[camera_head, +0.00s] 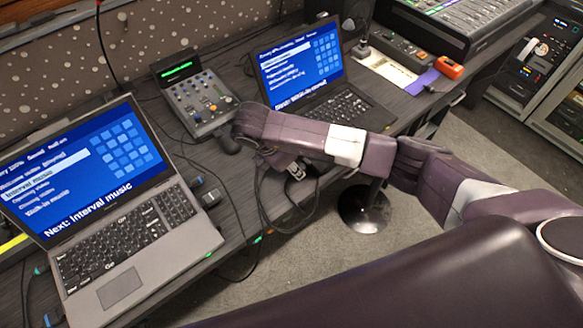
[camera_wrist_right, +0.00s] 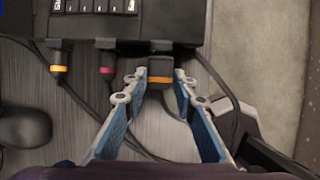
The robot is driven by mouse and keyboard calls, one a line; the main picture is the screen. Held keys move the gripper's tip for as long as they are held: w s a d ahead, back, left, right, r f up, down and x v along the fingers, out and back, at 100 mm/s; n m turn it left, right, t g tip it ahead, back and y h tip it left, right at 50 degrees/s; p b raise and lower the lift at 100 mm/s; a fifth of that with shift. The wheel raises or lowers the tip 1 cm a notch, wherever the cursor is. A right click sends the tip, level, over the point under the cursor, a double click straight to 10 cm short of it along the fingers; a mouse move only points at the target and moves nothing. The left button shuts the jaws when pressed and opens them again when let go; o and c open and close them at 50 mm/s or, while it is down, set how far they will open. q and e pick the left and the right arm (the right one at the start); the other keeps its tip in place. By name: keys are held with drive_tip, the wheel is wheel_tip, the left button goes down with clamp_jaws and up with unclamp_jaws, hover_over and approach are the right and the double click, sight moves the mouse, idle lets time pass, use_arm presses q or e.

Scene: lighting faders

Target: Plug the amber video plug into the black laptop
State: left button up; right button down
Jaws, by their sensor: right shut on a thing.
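The black laptop (camera_head: 335,105) stands open at the back of the desk in the head view. Its dark edge (camera_wrist_right: 180,20) crosses the top of the right wrist view. My right gripper (camera_wrist_right: 157,82) is shut on the amber video plug (camera_wrist_right: 160,72), a dark plug with an amber band. The plug's front end is at the laptop's edge; I cannot tell how deep it sits. In the head view my right arm hides the plug. My left gripper is not in view.
An orange-yellow-banded plug (camera_wrist_right: 58,68) and a magenta-banded plug (camera_wrist_right: 106,70) sit at the same edge, left of my gripper. A dark mouse (camera_wrist_right: 25,126) lies further left. A grey laptop (camera_head: 120,285) and a small mixer (camera_head: 195,100) share the desk. Loose cables hang near the desk edge.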

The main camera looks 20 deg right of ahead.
drive_tip(key=shift+w+d, duration=0.15)
drive_tip(key=shift+d, duration=0.25)
idle(1.0)
drive_tip(key=c, duration=1.5)
unclamp_jaws()
drive_tip(key=shift+a+r, duration=0.2)
drive_tip(key=shift+r, duration=0.1)
drive_tip(key=v, duration=1.1)
drive_tip(key=shift+r, duration=0.15)
